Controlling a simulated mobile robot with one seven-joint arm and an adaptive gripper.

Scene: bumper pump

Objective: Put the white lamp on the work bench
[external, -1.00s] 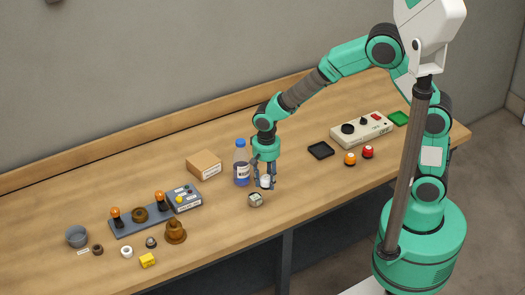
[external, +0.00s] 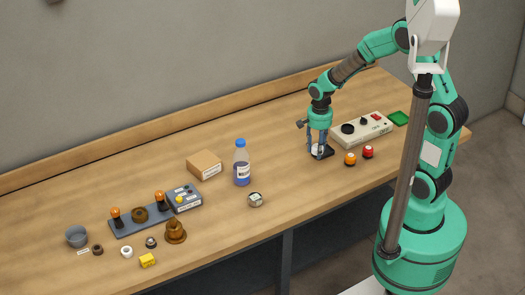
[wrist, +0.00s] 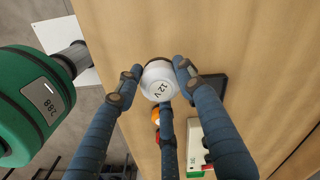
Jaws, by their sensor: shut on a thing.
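The white lamp (wrist: 159,82), a round white piece marked "12 V", sits between the fingers of my gripper (wrist: 156,85) in the wrist view. My gripper is shut on it. In the external view my gripper (external: 319,152) is over the black square tray (external: 328,154), and the lamp shows as a small white spot (external: 317,150) between the fingers. In the wrist view the tray (wrist: 214,83) is partly hidden behind the right finger. I cannot tell how high the lamp is above the work bench (external: 270,130).
An orange lamp (external: 350,159) and a red lamp (external: 368,152) stand just right of the tray.

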